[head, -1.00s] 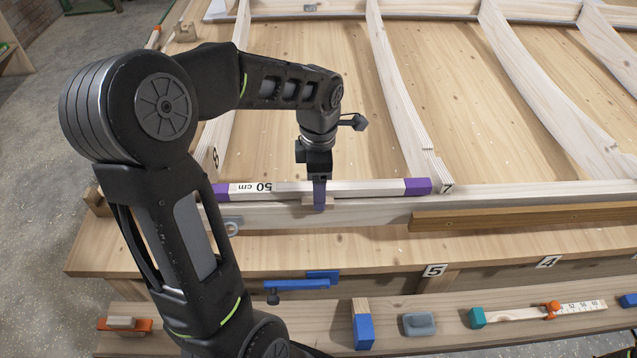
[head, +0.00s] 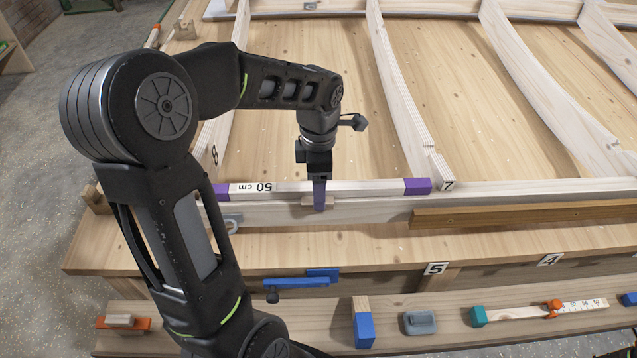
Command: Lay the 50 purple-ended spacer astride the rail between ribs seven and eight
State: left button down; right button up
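The 50 spacer (head: 350,188) is a pale wooden bar with purple ends, marked "50 cm" upside down from here. It lies lengthwise along the front rail (head: 370,212), between rib eight (head: 214,140) on the left and rib seven (head: 410,120) on the right. Its right purple end is close beside rib seven; its left end is partly behind my arm. A small pale block shows at its middle, against the rail's front. My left gripper (head: 319,194) points down at the middle, its near finger against the spacer; the far finger is hidden. My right gripper is out of view.
A brown strip (head: 520,215) runs along the rail to the right. The front ledge holds a blue-ended block (head: 363,324), a grey-blue block (head: 419,322), a teal-ended measuring stick (head: 530,313) and an orange piece (head: 123,324). A blue clamp (head: 300,282) sits at the table edge.

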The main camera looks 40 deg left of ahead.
pick_arm(q)
jog(key=shift+f, duration=0.1)
jog(key=shift+c, duration=0.8)
grip_release()
notch_tip(320, 180, up, 8)
jog(key=shift+f, duration=0.1)
dwell(0.6)
